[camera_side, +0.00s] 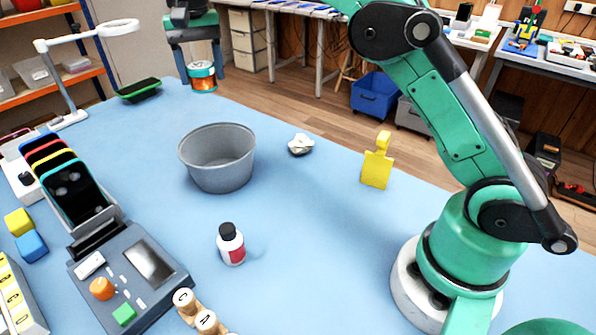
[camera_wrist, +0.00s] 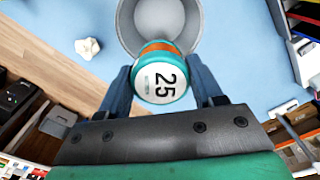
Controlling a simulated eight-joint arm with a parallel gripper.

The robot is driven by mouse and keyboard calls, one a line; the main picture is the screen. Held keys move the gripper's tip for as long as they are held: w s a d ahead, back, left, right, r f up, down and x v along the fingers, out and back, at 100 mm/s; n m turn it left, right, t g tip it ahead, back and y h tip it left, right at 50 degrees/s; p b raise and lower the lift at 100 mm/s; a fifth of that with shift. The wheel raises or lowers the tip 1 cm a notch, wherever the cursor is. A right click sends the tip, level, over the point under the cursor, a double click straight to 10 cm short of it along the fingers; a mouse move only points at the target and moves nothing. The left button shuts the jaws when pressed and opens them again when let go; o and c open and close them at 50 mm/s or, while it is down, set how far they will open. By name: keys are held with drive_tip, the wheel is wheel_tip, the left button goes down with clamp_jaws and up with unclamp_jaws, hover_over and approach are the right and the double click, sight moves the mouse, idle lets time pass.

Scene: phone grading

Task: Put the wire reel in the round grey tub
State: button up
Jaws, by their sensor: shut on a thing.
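The wire reel (camera_side: 203,80) has teal ends and an orange-brown winding. My gripper (camera_side: 201,66) is shut on it and holds it in the air, above and behind the tub in the side view. In the wrist view the reel (camera_wrist: 161,76) shows a white end label reading 25, between the two fingers of my gripper (camera_wrist: 163,88). The round grey tub (camera_side: 218,182) stands upright on the blue table, and its visible inside is empty. In the wrist view the tub (camera_wrist: 128,28) lies beyond the reel, which hides part of it.
A small bottle (camera_side: 230,244) stands in front. A phone rack (camera_side: 72,190) and a grading device (camera_side: 130,278) are at left. The blue table (camera_side: 310,230) is clear between them.

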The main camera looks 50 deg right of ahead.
wheel_tip(320, 180, down, 19)
drive_tip(key=shift+s+r, duration=0.1)
idle(0.3)
drive_tip(key=o, duration=1.2)
drive_tip(key=shift+o, duration=0.2)
